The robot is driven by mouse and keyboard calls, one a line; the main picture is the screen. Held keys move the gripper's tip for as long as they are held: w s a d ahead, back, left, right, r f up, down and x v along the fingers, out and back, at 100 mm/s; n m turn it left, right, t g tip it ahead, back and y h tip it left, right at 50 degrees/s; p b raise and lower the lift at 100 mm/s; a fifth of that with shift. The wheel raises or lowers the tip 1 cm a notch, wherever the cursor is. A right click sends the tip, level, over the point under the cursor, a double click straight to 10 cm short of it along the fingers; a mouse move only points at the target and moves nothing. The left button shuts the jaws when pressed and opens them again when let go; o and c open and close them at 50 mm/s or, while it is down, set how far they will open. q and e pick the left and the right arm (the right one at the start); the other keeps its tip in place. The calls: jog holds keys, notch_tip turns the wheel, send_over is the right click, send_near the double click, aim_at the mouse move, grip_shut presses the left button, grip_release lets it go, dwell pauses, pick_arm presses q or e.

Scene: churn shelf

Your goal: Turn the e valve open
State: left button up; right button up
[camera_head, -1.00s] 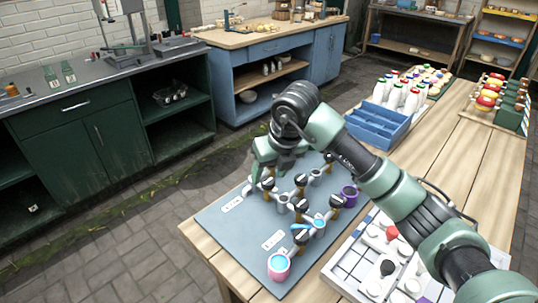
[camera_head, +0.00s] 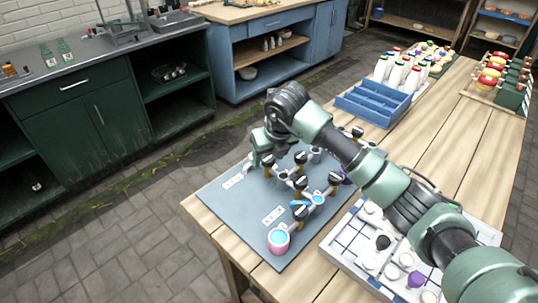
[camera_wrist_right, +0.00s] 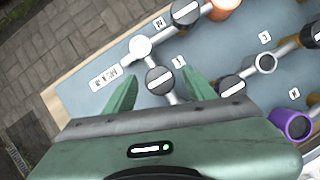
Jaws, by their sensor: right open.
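A grey-blue valve board (camera_head: 222,198) lies on the wooden table, with pale pipes and several black round valve knobs, each with a white bar. The small letter labels are too blurred to tell which is the e valve. My right gripper (camera_head: 262,158) is over the board's far left part. In the right wrist view my right gripper (camera_wrist_right: 161,92) is open, its green fingers on either side of one knob (camera_wrist_right: 160,80). Contact cannot be told. Other knobs show at the upper middle (camera_wrist_right: 186,12) and right (camera_wrist_right: 232,88). My left gripper is out of view.
A pink cup (camera_head: 278,240) stands at the board's near end and a purple cup (camera_wrist_right: 291,125) at its right. A gridded white tray (camera_head: 345,250) with small pieces lies right of the board. A blue crate (camera_head: 372,104) and white bottles (camera_head: 397,74) stand behind.

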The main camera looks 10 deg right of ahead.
jog(key=c, duration=1)
grip_shut()
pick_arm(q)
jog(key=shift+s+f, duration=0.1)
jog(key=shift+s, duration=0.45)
